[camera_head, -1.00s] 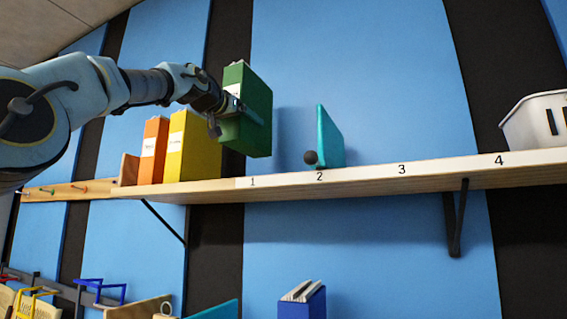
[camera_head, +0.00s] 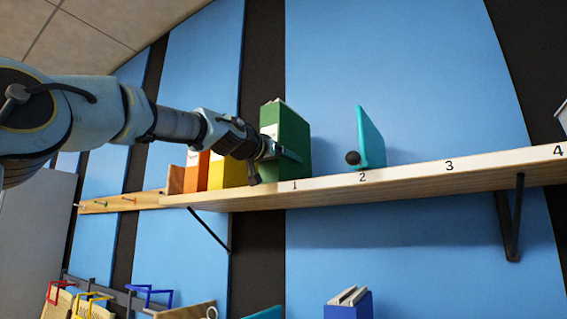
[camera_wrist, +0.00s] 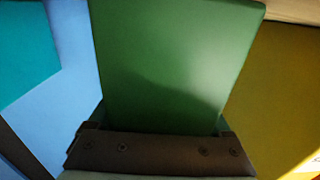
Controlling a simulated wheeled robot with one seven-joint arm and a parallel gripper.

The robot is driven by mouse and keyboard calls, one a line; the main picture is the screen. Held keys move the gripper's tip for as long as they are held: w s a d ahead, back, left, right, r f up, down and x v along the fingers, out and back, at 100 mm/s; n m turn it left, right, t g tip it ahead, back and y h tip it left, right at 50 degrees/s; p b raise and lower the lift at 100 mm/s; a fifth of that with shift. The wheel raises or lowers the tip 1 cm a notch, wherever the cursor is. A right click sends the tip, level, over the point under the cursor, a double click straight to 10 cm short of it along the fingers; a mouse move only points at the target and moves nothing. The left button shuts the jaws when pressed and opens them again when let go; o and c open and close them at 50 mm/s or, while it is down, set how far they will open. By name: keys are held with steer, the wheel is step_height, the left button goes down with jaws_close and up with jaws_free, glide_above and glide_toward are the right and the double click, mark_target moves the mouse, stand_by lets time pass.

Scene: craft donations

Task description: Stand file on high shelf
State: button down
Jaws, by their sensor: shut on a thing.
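The green file (camera_head: 292,135) is upright at the slot marked 1 on the high shelf (camera_head: 410,185), just right of the yellow file (camera_head: 235,172). Its base appears to be at shelf level, but I cannot tell whether it bears on the board. My gripper (camera_head: 278,150) is shut on the green file from the front left. In the wrist view the green file (camera_wrist: 165,60) fills the middle, between the jaws. The yellow file (camera_wrist: 275,90) shows close on its right there.
An orange file (camera_head: 195,170) stands left of the yellow one. The shelf is clear around mark 3.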

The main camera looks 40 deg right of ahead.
steer(key=shift+f, duration=0.1)
steer(key=shift+c, duration=0.8)
jaws_free()
steer(key=shift+o, duration=0.8)
steer(key=shift+r, duration=0.25)
steer(key=b+v, duration=1)
steer(key=v, duration=0.2)
steer(key=shift+f+b, duration=0.15)
steer(key=shift+b, duration=0.2)
